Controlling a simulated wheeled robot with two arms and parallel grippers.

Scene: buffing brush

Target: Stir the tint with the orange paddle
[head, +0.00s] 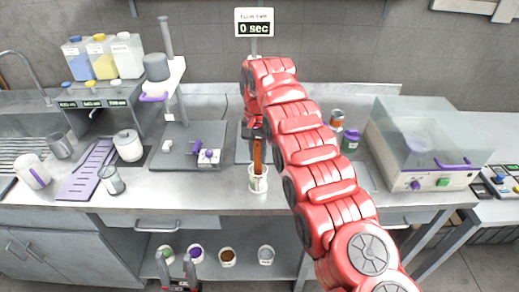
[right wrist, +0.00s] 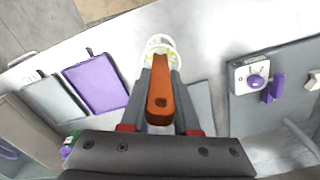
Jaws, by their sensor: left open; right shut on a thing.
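The orange paddle (head: 258,156) is held upright in my right gripper (head: 257,130), and it also shows between the fingers in the right wrist view (right wrist: 161,98). Its lower end meets the mouth of a small white cup (head: 258,184) near the counter's front edge; how deep it reaches is hidden. The cup shows beyond the paddle in the right wrist view (right wrist: 163,44), with pale contents. My right gripper (right wrist: 160,85) is shut on the paddle. My left gripper (head: 179,284) is open and empty at the bottom of the head view, low in front of the shelf.
A grey mixer stand (head: 188,146) with purple knobs is left of the cup. A lidded clear box (head: 425,140) stands at right. Several small cups (head: 228,256) sit on the lower shelf.

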